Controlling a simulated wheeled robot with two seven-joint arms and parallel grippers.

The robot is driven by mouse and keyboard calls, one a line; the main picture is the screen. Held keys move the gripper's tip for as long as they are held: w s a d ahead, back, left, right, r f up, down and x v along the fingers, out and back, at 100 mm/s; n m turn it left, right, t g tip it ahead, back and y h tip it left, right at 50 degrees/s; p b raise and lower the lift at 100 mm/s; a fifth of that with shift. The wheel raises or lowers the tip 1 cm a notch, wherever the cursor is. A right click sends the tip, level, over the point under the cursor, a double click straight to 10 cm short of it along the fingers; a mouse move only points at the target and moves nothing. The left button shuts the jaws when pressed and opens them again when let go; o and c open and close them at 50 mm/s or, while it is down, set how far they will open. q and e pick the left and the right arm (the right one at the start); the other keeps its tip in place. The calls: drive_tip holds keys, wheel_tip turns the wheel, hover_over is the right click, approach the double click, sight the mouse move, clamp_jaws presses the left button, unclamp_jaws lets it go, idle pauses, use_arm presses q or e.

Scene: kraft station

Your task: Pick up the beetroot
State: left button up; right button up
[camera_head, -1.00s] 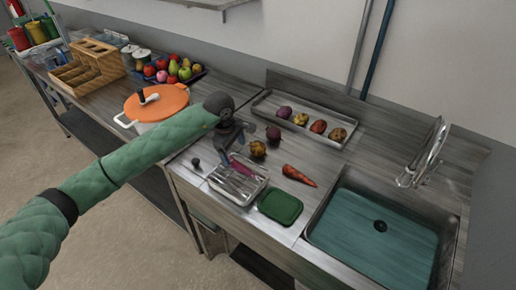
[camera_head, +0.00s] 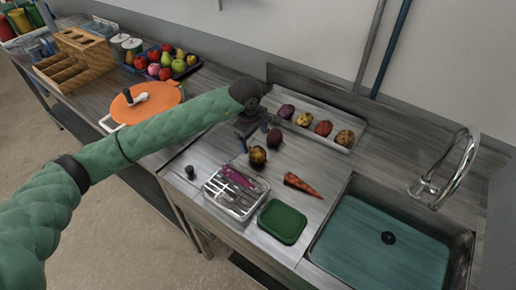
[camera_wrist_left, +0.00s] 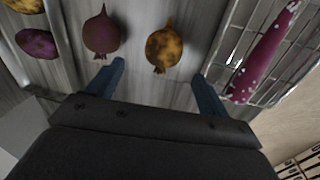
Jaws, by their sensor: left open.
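The beetroot (camera_head: 274,137) is dark reddish purple and round, on the steel counter just in front of the back tray. My left gripper (camera_head: 254,137) is open and empty, pointing down beside both vegetables. In the wrist view its fingers (camera_wrist_left: 158,72) touch nothing. My right gripper is not in view.
A metal tray (camera_head: 335,118) with several vegetables lies behind. In front are a wire rack (camera_head: 222,206) with a pink-purple vegetable, a green lidded box (camera_head: 282,221) and a carrot (camera_head: 303,185). The sink (camera_head: 370,250) is at right. An orange-lidded pot (camera_head: 150,103) stands left.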

sight(257, 151)
use_arm(q)
drive_tip(key=shift+s+d+f, duration=0.1)
drive_tip(key=shift+f, duration=0.45)
drive_tip(key=shift+s+d+f, duration=0.1)
drive_tip(key=shift+f, duration=0.4)
drive_tip(key=shift+w+f, duration=0.1)
drive_tip(key=shift+f, duration=0.3)
drive_tip(key=f, duration=0.2)
drive_tip(key=f+p, duration=0.1)
drive_tip(key=shift+d+f, duration=0.15)
drive_tip(key=shift+d, duration=0.15)
drive_tip(key=shift+d+f, duration=0.1)
drive_tip(key=shift+f, duration=0.35)
drive_tip(key=shift+w, duration=0.1)
drive_tip(key=shift+c, duration=0.2)
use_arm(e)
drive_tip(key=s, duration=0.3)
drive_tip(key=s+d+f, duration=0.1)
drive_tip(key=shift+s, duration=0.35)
use_arm(q)
drive_tip(key=c, duration=1.1)
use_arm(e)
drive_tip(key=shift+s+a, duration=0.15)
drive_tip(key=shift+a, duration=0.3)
